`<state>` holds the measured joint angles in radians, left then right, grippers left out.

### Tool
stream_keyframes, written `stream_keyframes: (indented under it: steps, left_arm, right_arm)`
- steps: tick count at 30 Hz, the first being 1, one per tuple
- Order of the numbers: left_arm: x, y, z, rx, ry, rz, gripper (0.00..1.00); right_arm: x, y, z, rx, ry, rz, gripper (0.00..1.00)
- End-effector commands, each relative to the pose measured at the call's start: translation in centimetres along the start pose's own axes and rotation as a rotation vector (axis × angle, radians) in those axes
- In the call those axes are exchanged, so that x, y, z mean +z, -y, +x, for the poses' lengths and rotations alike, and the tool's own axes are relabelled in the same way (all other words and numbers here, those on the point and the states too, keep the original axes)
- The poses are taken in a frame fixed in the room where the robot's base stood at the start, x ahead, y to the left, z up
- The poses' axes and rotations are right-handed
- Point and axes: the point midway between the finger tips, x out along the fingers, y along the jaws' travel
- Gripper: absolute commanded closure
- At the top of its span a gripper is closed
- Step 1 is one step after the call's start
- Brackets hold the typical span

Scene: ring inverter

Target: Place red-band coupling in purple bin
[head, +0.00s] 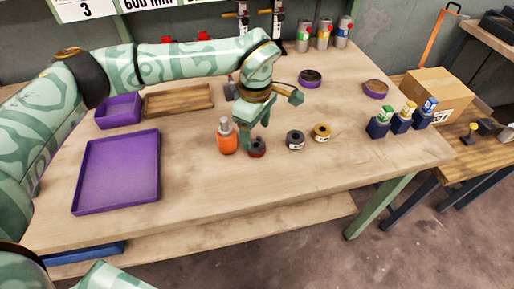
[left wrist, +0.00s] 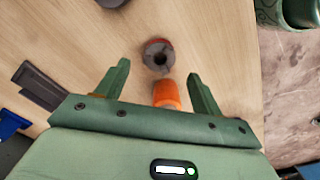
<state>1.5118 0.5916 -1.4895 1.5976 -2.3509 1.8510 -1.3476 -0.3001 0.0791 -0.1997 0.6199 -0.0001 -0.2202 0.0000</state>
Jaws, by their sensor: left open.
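The red-band coupling (head: 257,149), a short dark ring with a red band, sits on the table near its middle. In the left wrist view the coupling (left wrist: 158,54) lies just beyond the open fingers, and a little red shows at its rim. My left gripper (head: 264,122) is above the coupling in the head view, pointing down; its open, empty fingers (left wrist: 158,72) show in the left wrist view. A small purple bin (head: 118,123) stands at the left back, and a larger shallow purple tray (head: 118,207) lies in front of it. My right gripper is not in view.
An orange bottle (head: 227,143) stands just left of the coupling, and shows between the fingers in the left wrist view (left wrist: 167,97). A grey coupling (head: 295,146) and a yellow-banded one (head: 321,136) are to the right. A wooden tray (head: 180,110) lies behind.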

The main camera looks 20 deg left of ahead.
Motion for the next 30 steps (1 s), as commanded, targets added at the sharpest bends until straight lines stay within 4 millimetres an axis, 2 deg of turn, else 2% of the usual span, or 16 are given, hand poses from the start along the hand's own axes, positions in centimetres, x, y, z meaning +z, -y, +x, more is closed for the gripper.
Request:
stream_keyframes:
  steps: [11,18,24,25,26,30]
  left_arm:
    - [0.1,-0.1,5.2,-0.006,0.002,0.001,0.33]
    - [0.1,-0.2,5.2,0.001,0.000,0.001,0.33]
    - [0.1,-0.2,5.2,0.000,0.001,0.001,0.88]
    - [0.0,-0.2,5.2,0.000,0.000,0.001,0.89]
    - [0.1,-0.2,5.1,0.001,0.001,0.001,0.93]
    - [0.0,-0.2,5.1,0.001,0.001,0.001,0.93]
  right_arm:
    - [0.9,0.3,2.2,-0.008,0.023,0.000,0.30]
    - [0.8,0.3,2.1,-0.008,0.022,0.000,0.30]
    - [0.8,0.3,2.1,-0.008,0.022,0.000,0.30]
    - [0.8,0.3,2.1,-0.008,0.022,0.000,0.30]
    - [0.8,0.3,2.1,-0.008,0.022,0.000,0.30]
    - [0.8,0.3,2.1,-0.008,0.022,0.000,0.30]
